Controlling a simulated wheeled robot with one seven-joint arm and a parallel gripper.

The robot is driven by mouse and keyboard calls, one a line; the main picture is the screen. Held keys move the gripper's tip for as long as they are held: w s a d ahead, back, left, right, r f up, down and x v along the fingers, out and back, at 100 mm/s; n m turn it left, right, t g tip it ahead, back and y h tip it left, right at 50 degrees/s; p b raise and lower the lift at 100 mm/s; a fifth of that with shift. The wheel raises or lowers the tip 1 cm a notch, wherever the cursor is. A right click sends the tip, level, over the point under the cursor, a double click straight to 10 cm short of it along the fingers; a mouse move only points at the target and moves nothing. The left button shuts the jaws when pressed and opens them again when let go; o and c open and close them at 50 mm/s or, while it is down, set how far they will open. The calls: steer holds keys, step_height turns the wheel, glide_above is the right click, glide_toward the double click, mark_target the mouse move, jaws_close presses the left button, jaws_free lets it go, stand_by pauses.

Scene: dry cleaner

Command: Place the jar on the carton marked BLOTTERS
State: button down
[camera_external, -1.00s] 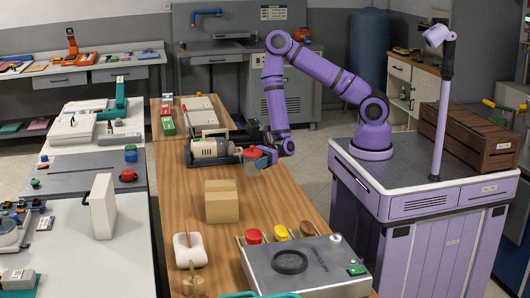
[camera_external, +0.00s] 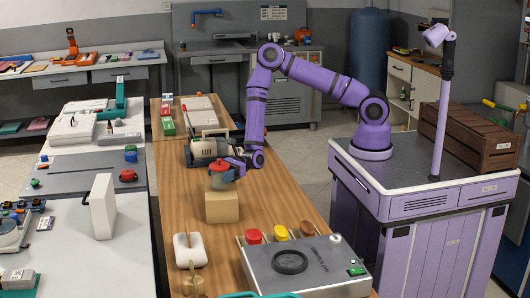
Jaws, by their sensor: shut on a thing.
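A jar with a red lid (camera_external: 219,168) and a clear, greyish body is held upright by my gripper (camera_external: 228,172). My gripper is shut on it from the right side, near the lid. The brown cardboard carton (camera_external: 222,209) stands on the wooden table directly under the jar. The jar's base overlaps the carton's top in the picture; I cannot tell whether they touch. No marking on the carton is readable from here.
A cream and dark machine (camera_external: 205,148) lies just behind the carton. A white block-like item (camera_external: 188,250) stands in front of it to the left. A grey unit (camera_external: 305,265) with red, yellow and brown jars behind it fills the table's front right.

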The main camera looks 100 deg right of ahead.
steer(key=shift+f, duration=0.35)
steer(key=shift+f, duration=0.1)
steer(key=shift+c, duration=0.4)
jaws_free()
steer(key=shift+f, duration=0.1)
